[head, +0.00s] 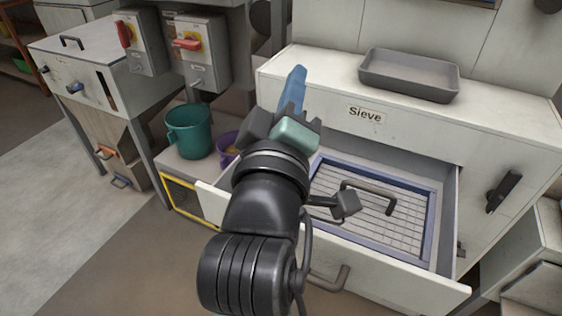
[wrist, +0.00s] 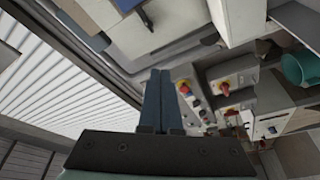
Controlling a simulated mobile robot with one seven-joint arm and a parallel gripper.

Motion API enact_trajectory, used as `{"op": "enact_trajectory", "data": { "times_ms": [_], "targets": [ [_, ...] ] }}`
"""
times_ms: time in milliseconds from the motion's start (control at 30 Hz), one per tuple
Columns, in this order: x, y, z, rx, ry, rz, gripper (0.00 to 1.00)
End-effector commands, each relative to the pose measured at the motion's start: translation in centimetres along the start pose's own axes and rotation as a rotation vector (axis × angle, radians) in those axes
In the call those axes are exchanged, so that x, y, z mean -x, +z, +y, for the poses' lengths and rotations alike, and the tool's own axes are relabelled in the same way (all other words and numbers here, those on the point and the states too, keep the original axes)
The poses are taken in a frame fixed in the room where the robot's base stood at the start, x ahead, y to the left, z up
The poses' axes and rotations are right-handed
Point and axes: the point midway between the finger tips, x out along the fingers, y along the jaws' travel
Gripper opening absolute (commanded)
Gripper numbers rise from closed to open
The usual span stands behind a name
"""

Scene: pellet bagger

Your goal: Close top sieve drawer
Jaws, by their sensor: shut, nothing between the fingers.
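The sieve drawer (head: 350,238) is pulled well out of the white cabinet labelled "Sieve" (head: 365,114). Inside it lies a blue-framed mesh sieve (head: 385,225) with a dark handle (head: 368,193) on top. The drawer front (head: 425,287) faces me, and a curved handle (head: 330,279) shows below its upper edge, partly behind my arm. My gripper (head: 298,76) is raised above the drawer's left part, near the cabinet's top front edge, apart from the drawer front. Its blue fingers are shut and empty in the wrist view (wrist: 165,88). My arm hides the drawer's left part.
A grey tray (head: 410,75) stands on the cabinet top. A black handle (head: 504,191) sticks out at the right. To the left are a green bucket (head: 189,131), a purple container (head: 227,148) and switch boxes with red handles (head: 202,50). Open floor lies at lower left.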

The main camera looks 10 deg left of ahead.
Motion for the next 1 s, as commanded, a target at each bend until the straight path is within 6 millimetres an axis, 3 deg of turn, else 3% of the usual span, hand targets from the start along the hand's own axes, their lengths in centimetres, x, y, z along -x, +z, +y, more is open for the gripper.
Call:
{"op": "enact_trajectory", "data": {
  "times_ms": [33,133,267,400,600,800,1000],
  "targets": [
    [-0.4,-0.5,-1.2,0.139,-0.085,-0.044,0.0],
    [0.3,0.4,-5.3,0.431,-0.243,-0.1,0.0],
    [2.7,1.7,-10.2,0.819,-0.467,-0.115,0.0],
    [7.0,3.1,-14.2,1.234,-0.717,-0.054,0.0],
    [13.3,5.0,-17.4,1.691,-0.989,0.11,0.0],
    [16.2,6.0,-18.6,1.878,-1.097,0.211,0.0],
    [15.2,7.5,-19.9,1.892,-1.104,0.215,0.0]
  ]
}}
